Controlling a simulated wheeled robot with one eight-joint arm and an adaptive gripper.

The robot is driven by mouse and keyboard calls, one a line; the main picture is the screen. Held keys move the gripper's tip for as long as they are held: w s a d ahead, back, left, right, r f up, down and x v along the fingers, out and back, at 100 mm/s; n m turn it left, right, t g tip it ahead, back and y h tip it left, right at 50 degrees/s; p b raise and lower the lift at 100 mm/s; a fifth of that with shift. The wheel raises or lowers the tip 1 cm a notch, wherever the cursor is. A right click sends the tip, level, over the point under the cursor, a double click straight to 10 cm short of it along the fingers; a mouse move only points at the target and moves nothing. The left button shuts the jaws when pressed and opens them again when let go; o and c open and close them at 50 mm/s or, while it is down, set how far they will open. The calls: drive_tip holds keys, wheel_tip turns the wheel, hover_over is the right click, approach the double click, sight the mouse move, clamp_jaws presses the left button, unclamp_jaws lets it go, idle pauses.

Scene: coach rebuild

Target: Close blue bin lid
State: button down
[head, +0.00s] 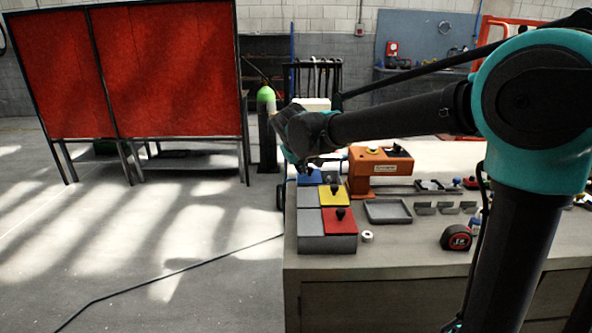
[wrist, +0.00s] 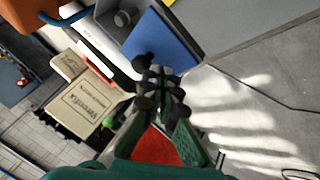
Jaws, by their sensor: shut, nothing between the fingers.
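The blue lid (head: 310,179) is at the far end of the bin row on the table's left edge. In the wrist view the blue lid (wrist: 172,42) fills the upper middle, with a dark knob (wrist: 143,62) on its near side. A grey compartment (wrist: 108,12) shows beside it, with a round grey item inside. My gripper (wrist: 160,80) is shut and empty, with its fingertips close to the knob; I cannot tell whether they touch. In the head view my gripper (head: 304,167) is just above the blue lid and partly hides that end.
Bins with a yellow lid (head: 335,195) and a red lid (head: 340,220) stand nearer, each with a black knob. An orange device (head: 375,170) stands right of the row, with a grey tray (head: 388,211) in front. Open floor lies left of the table.

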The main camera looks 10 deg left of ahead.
drive_tip(key=shift+w+d, duration=0.1)
drive_tip(key=shift+d, duration=0.05)
drive_tip(key=w+d, duration=0.1)
drive_tip(key=d, duration=0.6)
drive_tip(key=shift+w, duration=0.4)
